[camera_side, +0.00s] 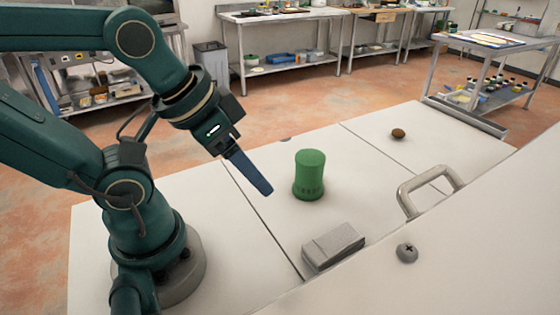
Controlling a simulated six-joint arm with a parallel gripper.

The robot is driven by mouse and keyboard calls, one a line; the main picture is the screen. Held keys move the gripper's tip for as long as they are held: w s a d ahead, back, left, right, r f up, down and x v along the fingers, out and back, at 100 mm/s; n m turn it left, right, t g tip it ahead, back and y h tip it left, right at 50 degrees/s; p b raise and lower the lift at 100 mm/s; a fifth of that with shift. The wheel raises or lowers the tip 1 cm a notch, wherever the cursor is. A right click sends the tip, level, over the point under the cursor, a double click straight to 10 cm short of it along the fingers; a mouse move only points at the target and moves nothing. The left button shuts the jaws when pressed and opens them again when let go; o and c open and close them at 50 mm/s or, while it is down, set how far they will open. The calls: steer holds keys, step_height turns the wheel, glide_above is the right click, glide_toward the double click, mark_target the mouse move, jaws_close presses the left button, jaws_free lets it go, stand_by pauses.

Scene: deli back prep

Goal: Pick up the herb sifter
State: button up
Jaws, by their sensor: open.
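The herb sifter appears to be the green cylindrical container (309,172) standing upright on the white work surface, with faint dark lettering near its base. My gripper (266,190) is to the left of the green container, pointing down and to the right. It is apart from the container in the picture. The blue-grey fingers overlap from this side, so the gap between them is hidden. Nothing shows held in the gripper.
A grey metal block (333,246) lies in front of the container. A metal handle (428,190) and a screw head (407,253) are at the right. A small brown round object (398,134) sits farther back. The surface between is clear.

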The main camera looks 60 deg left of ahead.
steer(key=o, duration=0.4)
steer(key=shift+c, duration=0.2)
